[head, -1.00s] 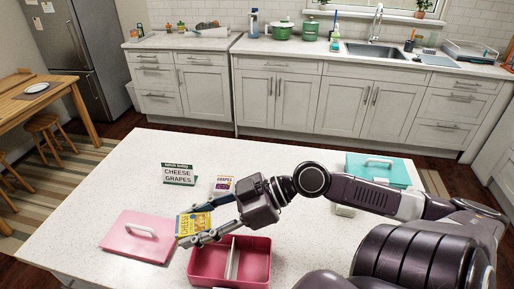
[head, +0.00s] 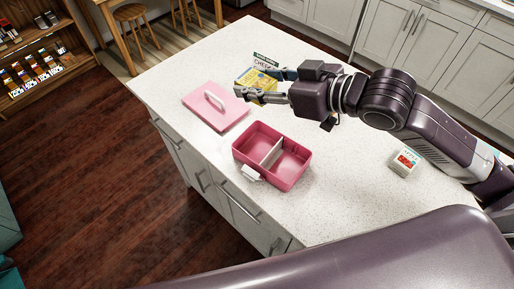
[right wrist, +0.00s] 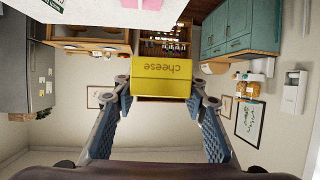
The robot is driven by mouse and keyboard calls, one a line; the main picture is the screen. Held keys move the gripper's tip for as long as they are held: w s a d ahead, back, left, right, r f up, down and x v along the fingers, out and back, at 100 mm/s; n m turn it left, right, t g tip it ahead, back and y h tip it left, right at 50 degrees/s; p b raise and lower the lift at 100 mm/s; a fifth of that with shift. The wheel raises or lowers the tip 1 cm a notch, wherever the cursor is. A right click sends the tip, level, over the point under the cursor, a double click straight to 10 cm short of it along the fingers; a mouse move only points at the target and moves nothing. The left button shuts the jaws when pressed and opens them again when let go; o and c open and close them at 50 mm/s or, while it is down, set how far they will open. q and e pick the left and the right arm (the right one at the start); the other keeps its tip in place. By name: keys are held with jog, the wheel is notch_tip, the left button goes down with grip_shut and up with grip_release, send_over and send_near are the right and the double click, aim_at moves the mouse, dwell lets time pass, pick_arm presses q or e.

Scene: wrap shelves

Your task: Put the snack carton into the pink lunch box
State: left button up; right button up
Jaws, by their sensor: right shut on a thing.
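The snack carton is a yellow box (head: 254,79) marked "cheese". My right gripper (head: 263,86) is shut on it, and the carton appears held above the counter, up and right of the pink lid in the head view. The carton also shows between the fingers in the right wrist view (right wrist: 162,78). The pink lunch box (head: 300,156) stands open on the counter, below and right of the carton in the picture. A white divider (head: 272,152) splits it into two compartments; both look empty. My left gripper is not in view.
The pink lid (head: 214,108) with a white handle lies left of the box. A small sign (head: 265,60) is partly hidden behind my gripper. A small red and white carton (head: 405,162) stands at the right. The counter around the lunch box is clear.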

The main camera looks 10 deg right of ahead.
jog(key=shift+w+r, duration=0.1)
jog(key=shift+r, duration=0.2)
notch_tip(320, 180, down, 20)
jog(key=shift+a+r+p, duration=0.1)
jog(key=shift+p, duration=0.5)
jog(key=shift+f, duration=0.6)
jog(key=o, duration=1.1)
jog(key=shift+o, duration=0.2)
jog(key=shift+r, duration=0.5)
jog(key=b+v, duration=0.1)
jog(key=v, duration=0.8)
jog(key=shift+v, duration=1.5)
